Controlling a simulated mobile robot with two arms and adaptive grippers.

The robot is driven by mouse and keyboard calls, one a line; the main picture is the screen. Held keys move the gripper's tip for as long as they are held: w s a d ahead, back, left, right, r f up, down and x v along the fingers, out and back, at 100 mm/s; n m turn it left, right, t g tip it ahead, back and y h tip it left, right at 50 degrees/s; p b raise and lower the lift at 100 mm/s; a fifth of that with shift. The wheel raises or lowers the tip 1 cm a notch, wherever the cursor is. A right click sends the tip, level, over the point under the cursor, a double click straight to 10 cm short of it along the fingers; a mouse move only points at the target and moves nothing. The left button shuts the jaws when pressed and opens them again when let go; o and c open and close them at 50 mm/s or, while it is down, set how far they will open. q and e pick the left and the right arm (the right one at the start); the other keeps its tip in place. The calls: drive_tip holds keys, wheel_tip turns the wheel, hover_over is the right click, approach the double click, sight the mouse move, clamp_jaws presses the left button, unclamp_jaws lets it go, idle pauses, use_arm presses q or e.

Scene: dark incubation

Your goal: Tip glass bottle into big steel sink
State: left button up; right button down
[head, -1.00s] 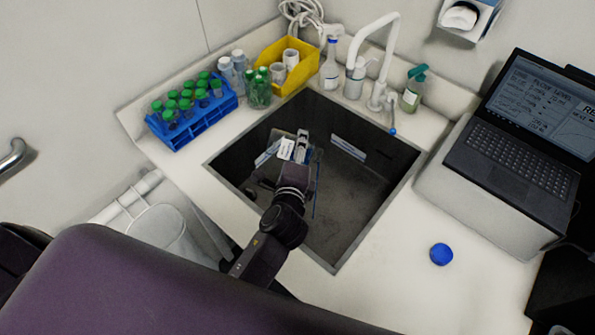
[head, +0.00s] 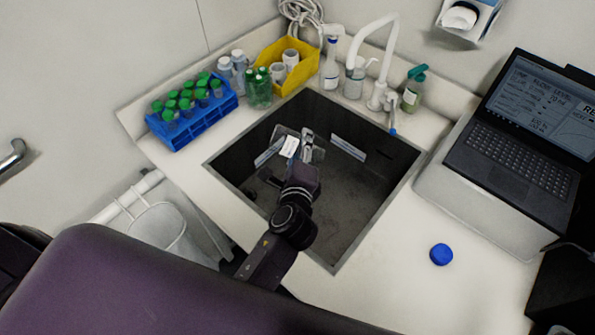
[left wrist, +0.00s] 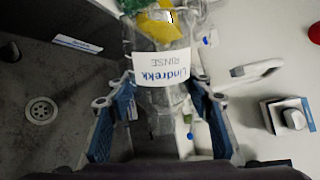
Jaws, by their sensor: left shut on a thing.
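The clear glass bottle (left wrist: 160,98) has a white label reading "Lindrekk RINSE". It fills the upper middle of the left wrist view. My left gripper (left wrist: 165,104) is shut around it, one blue-padded finger on each side. In the head view the left gripper (head: 298,152) holds the bottle (head: 289,147) over the big steel sink (head: 345,215), within its opening. The bottle's mouth and contents are unclear, and I cannot tell its exact tilt. The sink's drain (left wrist: 41,110) shows in the left wrist view. My right gripper is not in view.
A white faucet (head: 378,60) stands behind the sink with spray and soap bottles. A blue rack (head: 195,122) of green-capped tubes and a yellow bin (head: 268,56) are at back left. A blue cap (head: 441,254) and laptop (head: 515,150) are right.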

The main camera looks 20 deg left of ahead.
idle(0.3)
use_arm(q)
drive_tip(key=f+n, duration=0.1)
drive_tip(key=a+f+n+h, duration=0.1)
drive_tip(key=n, duration=0.1)
drive_tip(key=shift+a+h, duration=0.1)
drive_tip(key=shift+h, duration=0.2)
drive_tip(key=shift+f+n+h+b, duration=0.3)
drive_tip(key=shift+f+n+h, duration=0.3)
drive_tip(key=shift+f+n, duration=0.25)
drive_tip(key=shift+a+f+n, duration=0.15)
drive_tip(key=shift+n, duration=0.4)
drive_tip(key=f+n+h+b, duration=0.1)
drive_tip(key=n, duration=0.1)
drive_tip(key=d+f+n+t+h+b, duration=0.1)
drive_tip(key=n+b, duration=0.1)
drive_tip(key=f+n+h+b, duration=0.1)
drive_tip(key=f+n, duration=0.1)
drive_tip(key=shift+d+t+b, duration=0.3)
drive_tip(key=shift+d+b, duration=0.05)
drive_tip(key=shift+b, duration=0.05)
